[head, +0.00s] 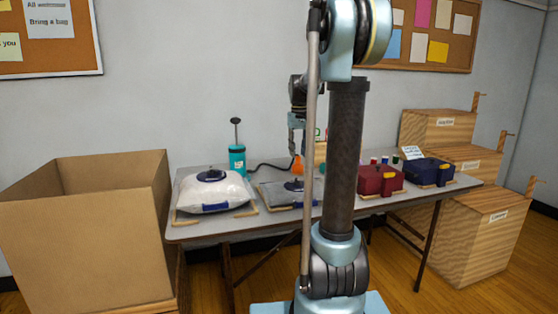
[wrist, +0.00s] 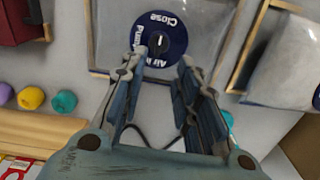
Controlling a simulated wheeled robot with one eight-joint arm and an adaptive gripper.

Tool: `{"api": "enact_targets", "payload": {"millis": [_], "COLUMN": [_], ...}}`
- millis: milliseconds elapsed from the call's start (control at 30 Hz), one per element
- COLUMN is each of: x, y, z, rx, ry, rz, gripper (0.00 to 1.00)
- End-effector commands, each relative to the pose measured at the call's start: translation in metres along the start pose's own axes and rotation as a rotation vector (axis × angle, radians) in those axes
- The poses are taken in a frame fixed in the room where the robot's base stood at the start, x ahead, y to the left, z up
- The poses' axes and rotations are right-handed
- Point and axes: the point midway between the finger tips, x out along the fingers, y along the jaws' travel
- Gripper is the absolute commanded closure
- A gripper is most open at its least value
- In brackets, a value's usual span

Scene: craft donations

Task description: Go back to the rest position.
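My gripper (head: 297,148) hangs above the back of the table, left of my arm's column in the head view. In the wrist view my gripper (wrist: 163,62) has its two fingers apart, with nothing between them. Beyond the fingertips, a flat grey bag (head: 272,194) lies in a wooden frame. Its round blue valve dial (wrist: 163,37) reads "Close", "Pump" and "Air in". The head view shows the flat bag partly hidden behind my arm.
On the table (head: 200,230) are a puffy white bag (head: 212,195), a teal pump (head: 237,160), a red case (head: 380,182) and a blue case (head: 430,171). A cardboard box (head: 85,240) stands left; wooden crates (head: 475,240) stand right. Colored spools (wrist: 31,98) lie near my gripper.

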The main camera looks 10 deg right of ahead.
Motion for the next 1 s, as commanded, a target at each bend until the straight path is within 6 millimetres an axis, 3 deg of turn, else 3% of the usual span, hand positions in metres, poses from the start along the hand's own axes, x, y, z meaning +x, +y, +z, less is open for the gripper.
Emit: {"api": "enact_targets", "payload": {"millis": [467,767,1000], "x": [0.020,0.054,0.093], "y": [-0.019,-0.030,-0.038], "z": [0.125,0.203,0.261], "rx": [0.023,0.039,0.053], "ry": [0.060,0.100,0.133], "rz": [0.007,0.010,0.012], "gripper": [0.71,0.71,0.71]}}
